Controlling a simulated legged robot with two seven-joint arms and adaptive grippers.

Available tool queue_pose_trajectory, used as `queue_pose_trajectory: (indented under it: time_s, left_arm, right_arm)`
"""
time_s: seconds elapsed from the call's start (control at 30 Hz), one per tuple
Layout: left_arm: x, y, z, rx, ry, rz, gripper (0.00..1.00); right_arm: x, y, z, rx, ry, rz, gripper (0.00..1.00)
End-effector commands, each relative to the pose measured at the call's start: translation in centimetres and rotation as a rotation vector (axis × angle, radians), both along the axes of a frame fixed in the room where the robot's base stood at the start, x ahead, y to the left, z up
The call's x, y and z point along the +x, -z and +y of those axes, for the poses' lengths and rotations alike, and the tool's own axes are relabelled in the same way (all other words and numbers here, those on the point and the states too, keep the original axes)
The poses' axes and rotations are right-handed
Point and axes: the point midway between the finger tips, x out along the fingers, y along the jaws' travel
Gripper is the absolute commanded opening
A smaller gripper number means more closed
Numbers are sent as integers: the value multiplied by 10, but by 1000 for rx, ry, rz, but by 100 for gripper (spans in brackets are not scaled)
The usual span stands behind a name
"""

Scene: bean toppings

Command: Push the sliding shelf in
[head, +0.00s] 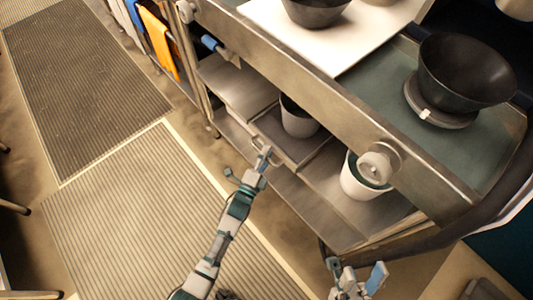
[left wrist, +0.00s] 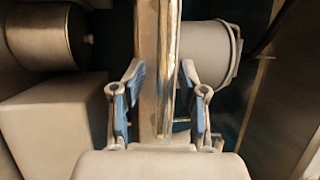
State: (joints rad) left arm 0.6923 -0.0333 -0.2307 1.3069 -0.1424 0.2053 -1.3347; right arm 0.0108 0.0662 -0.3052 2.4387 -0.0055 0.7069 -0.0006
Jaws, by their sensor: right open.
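The sliding shelf (head: 287,142) is a metal tray under the counter and carries a white-grey pot (head: 298,117). A handle shows at its front edge. My left gripper (head: 265,157) is at this front edge, by the handle. In the left wrist view the two blue-padded fingers (left wrist: 162,85) stand apart, one on each side of a long metal edge (left wrist: 158,50). Whether they touch it is unclear. A grey pot (left wrist: 208,55) lies beyond the right finger. My right gripper (head: 357,283) is open and empty at the bottom of the head view, away from the shelf.
A white pot (head: 362,178) stands on the lower shelf to the right. The counter above holds a black bowl (head: 465,72) on a round base and a white board (head: 335,40). An orange towel (head: 158,42) hangs at the left. Striped mats (head: 130,215) cover open floor.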

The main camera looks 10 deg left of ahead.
Motion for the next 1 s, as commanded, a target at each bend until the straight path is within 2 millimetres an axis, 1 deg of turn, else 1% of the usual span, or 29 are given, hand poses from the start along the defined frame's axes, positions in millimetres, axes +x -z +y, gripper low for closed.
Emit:
queue_pose_trajectory:
  time_s: [0.07, 0.17, 0.27, 0.5, 0.63, 0.8, 1.0]
  left_arm:
    - [-2, 0, 1, 1, -1, -1, 41]
    - [-11, 3, 4, 2, -1, 0, 41]
    - [-29, 7, 8, 0, -1, 2, 41]
    - [-81, 17, 21, 1, 0, 3, 41]
    - [-100, 20, 26, 2, 0, 4, 41]
    - [-112, 22, 29, 2, 1, 3, 41]
    - [-113, 22, 29, 2, 1, 2, 41]
  right_arm:
    - [-2, -1, 0, 1, 2, -2, 47]
    - [-3, -2, 0, 0, 1, -3, 47]
    - [-3, -2, 0, 1, 1, -4, 47]
    - [-3, -2, 0, 1, 0, -5, 47]
    - [-3, -2, 0, 0, -1, -5, 47]
    - [-3, -2, 0, 0, -1, -5, 47]
    - [-3, -2, 0, 0, -1, -5, 47]
